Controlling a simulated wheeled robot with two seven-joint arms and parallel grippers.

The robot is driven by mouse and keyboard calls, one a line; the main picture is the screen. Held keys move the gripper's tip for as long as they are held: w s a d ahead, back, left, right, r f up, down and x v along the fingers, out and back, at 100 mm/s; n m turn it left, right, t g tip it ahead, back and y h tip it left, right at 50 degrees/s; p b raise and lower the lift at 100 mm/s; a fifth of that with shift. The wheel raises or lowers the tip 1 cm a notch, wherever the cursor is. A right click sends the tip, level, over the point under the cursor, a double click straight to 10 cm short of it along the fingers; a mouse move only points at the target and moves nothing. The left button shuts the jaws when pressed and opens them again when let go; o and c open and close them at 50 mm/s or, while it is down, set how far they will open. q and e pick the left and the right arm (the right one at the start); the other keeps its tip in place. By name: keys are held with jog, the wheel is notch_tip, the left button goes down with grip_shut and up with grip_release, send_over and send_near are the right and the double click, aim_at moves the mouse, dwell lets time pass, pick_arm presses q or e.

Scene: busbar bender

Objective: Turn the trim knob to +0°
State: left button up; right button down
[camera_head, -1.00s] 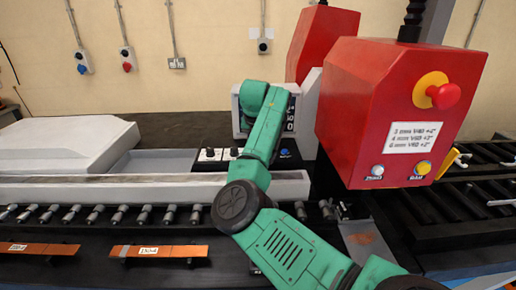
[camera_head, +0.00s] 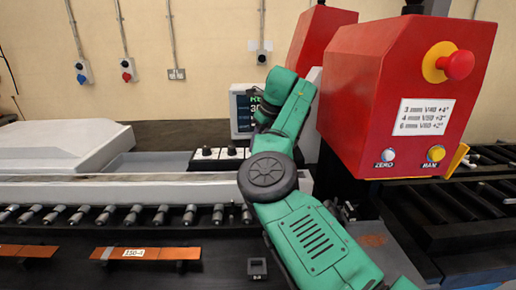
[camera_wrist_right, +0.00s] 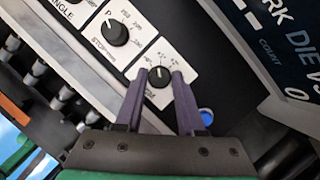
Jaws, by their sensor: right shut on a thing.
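The trim knob (camera_wrist_right: 160,76) is a small black dial with a pale pointer mark, on a white plate with printed scale marks, in the right wrist view. The plate's lettering is partly covered by a finger. My right gripper (camera_wrist_right: 160,80) has its two purple fingers on either side of this knob and is shut on it. The pointer looks turned toward the top of the picture; the exact value is too small to read. In the head view my green right arm hides the gripper and this knob. My left gripper is not in view.
A larger black knob (camera_wrist_right: 115,32) sits beside the trim plate. Two knobs (camera_head: 207,152) show left of my arm. A screen (camera_head: 242,112) stands behind, partly covered. A red housing (camera_head: 390,90) with an emergency stop (camera_head: 457,66) is close on the right. Copper bars (camera_head: 146,253) lie in front.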

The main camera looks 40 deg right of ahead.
jog(key=n, duration=0.1)
jog(key=n+y+p, duration=0.1)
jog(key=shift+d+r+n, duration=0.1)
jog(key=shift+r+n, duration=0.1)
jog(key=shift+n, duration=0.2)
jog(key=shift+d+f+n+g+y+p, duration=0.1)
jog(key=shift+n+g+y+p, duration=0.3)
jog(key=shift+n+p, duration=0.7)
jog(key=shift+n, duration=0.3)
jog(key=c, duration=0.5)
grip_release()
